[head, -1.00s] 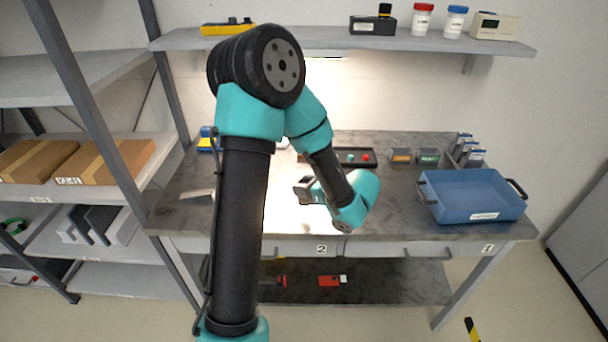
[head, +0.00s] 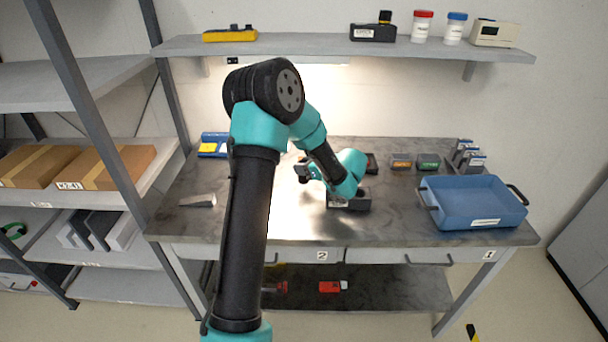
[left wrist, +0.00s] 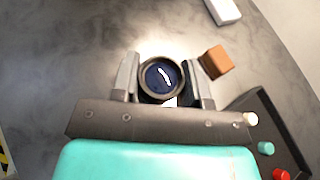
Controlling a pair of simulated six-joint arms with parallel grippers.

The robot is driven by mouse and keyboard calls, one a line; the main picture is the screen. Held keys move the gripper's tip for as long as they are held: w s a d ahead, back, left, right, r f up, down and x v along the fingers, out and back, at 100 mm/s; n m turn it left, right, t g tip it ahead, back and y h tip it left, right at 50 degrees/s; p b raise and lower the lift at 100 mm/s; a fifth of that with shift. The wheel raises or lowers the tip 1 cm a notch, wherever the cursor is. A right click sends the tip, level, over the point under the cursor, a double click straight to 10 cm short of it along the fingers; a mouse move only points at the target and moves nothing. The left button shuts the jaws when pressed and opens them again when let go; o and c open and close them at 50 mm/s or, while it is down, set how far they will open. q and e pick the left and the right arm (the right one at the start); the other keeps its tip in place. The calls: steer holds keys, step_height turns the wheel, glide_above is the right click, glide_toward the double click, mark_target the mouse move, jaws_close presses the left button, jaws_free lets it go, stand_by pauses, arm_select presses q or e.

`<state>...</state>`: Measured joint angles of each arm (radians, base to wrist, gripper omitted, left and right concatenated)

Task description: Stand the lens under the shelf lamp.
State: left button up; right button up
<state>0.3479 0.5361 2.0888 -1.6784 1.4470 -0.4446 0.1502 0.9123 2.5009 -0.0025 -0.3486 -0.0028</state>
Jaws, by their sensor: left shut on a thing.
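The lens (left wrist: 160,77), a round black ring with dark blue glass, sits between the two fingers of my left gripper (left wrist: 163,66) in the left wrist view. The gripper is shut on it, and its glass faces the wrist camera. In the head view my left gripper (head: 303,171) is over the back middle of the bench, in the lit area; I cannot make out the lens there. The shelf lamp (head: 312,61) glows as a bright strip under the wall shelf, partly hidden by my arm. My right gripper is not in view.
A dark labelled tray (head: 350,202) is partly behind my arm. A blue bin (head: 470,200) stands at right. The bench front (head: 300,228) is clear.

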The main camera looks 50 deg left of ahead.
arm_select(q)
steer(key=shift+f, duration=1.75)
steer(key=shift+f, duration=0.15)
steer(key=o, duration=1)
steer(key=v, duration=1.2)
steer(key=shift+r, duration=0.2)
